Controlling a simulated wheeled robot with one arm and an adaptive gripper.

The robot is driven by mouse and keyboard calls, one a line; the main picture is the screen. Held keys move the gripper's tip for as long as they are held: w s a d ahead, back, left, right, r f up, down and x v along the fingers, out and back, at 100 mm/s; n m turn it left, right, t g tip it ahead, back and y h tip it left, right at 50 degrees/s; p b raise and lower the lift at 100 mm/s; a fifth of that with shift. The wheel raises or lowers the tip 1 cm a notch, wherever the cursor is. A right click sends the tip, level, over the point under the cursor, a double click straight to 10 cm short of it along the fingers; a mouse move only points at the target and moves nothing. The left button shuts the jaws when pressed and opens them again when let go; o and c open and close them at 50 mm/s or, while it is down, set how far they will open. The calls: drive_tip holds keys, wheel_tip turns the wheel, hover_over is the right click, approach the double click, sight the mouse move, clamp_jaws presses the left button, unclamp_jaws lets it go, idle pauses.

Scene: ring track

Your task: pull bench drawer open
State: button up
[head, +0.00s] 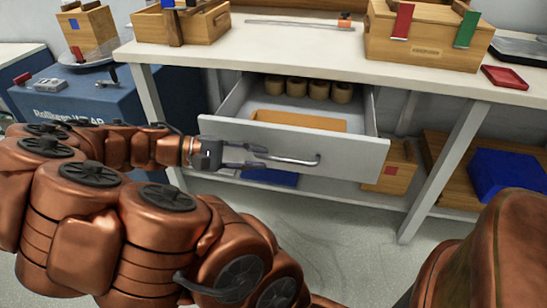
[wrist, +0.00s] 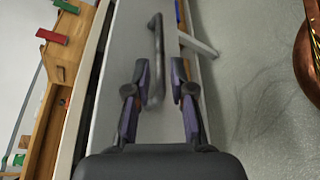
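The bench drawer (head: 350,143) is pulled well out from under the white worktop (head: 300,45). Its grey front carries a bar handle (head: 300,161), which also shows in the wrist view (wrist: 156,40). My gripper (head: 258,156) is at the left part of the handle. In the wrist view its two fingers (wrist: 159,70) are apart, with the near end of the handle between them. The left finger looks close to the bar and a gap shows on the right, so I see no firm grip. Contact is unclear.
Several brown rolls (head: 318,89) and a flat orange-brown piece (head: 298,121) lie in the drawer. A bench leg (head: 447,170) stands to the right. A blue box (head: 510,172) and a wooden box (head: 397,168) sit on the lower shelf. The floor in front is clear.

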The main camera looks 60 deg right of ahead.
drive_tip(key=shift+v, duration=2.75)
drive_tip(key=s+a+r+n+t+y+p, duration=0.1)
drive_tip(key=s+a+r+t+y+p, duration=0.1)
drive_tip(key=a+r+p, duration=0.5)
drive_tip(key=s+a+r+n+t+y+p, duration=0.2)
drive_tip(key=a+r+p, duration=0.6)
drive_tip(key=p, duration=0.7)
drive_tip(key=s+a+r+n+t+y+p, duration=0.1)
drive_tip(key=s+a+r+t+y+p, duration=0.2)
drive_tip(key=a+r+t+p, duration=0.4)
wheel_tip(320, 180, up, 3)
drive_tip(key=a+y+p, duration=0.1)
drive_tip(key=p, duration=0.3)
drive_tip(key=shift+s+n+y+p, duration=0.3)
drive_tip(key=shift+s+n+y, duration=0.1)
